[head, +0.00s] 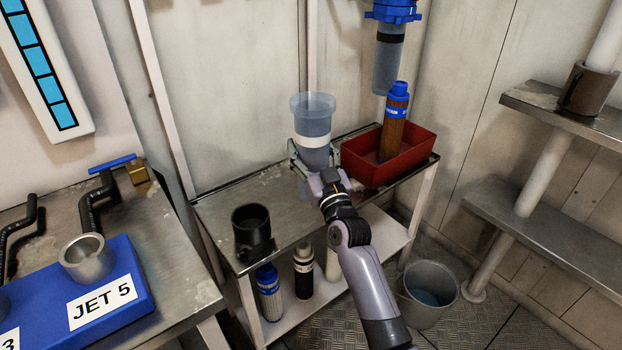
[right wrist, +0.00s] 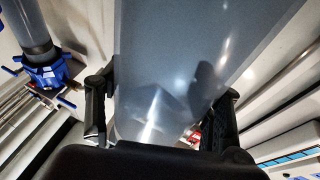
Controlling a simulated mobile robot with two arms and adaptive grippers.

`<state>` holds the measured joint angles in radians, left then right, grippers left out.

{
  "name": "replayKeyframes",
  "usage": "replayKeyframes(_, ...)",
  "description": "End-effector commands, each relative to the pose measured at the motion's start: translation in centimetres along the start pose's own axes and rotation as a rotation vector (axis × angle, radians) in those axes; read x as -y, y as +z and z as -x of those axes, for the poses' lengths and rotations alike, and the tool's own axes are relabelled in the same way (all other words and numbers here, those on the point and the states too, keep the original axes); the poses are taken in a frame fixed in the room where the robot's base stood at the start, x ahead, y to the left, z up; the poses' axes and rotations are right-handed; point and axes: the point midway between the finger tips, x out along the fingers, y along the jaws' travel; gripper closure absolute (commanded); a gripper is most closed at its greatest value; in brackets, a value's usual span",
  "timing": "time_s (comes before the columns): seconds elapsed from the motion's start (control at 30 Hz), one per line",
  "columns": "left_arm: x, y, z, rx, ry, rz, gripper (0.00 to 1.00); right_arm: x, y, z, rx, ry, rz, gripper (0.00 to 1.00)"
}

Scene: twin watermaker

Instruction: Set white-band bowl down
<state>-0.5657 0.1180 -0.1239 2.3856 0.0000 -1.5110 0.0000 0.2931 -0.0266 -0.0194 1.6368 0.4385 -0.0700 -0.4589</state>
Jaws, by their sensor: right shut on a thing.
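The white-band bowl (head: 312,120) is a translucent blue-grey cup with a wide rim and a white band, upright over the back of the metal bench (head: 205,210). My right gripper (head: 316,162) is shut on its lower part, one finger on each side. In the right wrist view the bowl (right wrist: 175,60) fills the middle between the black fingers (right wrist: 162,115). My left gripper is not in view.
A red bin (head: 405,160) holding a brown blue-capped cartridge (head: 393,130) stands close right of the bowl. A black-banded bowl (head: 388,60) hangs above it. A black cup (head: 252,230) stands at the bench's front left. Bare bench lies between. A bucket (head: 428,290) is on the floor.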

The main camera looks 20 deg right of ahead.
Motion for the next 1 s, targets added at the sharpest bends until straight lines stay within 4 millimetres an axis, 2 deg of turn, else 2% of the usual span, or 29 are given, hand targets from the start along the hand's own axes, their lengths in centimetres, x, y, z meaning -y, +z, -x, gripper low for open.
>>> replayKeyframes(0.1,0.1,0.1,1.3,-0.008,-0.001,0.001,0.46,0.0,1.5,0.5,-0.003,0.000,0.000,0.98)
replayKeyframes(0.33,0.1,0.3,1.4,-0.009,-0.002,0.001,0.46,0.0,3.0,0.9,-0.003,0.000,0.001,0.98)
replayKeyframes(0.57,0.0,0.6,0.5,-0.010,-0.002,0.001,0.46,0.0,6.2,1.9,-0.002,0.000,0.002,0.98)
replayKeyframes(0.97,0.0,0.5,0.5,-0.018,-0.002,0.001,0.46,0.1,6.5,2.0,-0.004,0.001,0.000,0.98)
replayKeyframes(1.0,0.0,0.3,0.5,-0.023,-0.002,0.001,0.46,0.1,6.6,2.0,-0.001,0.000,0.000,0.38)
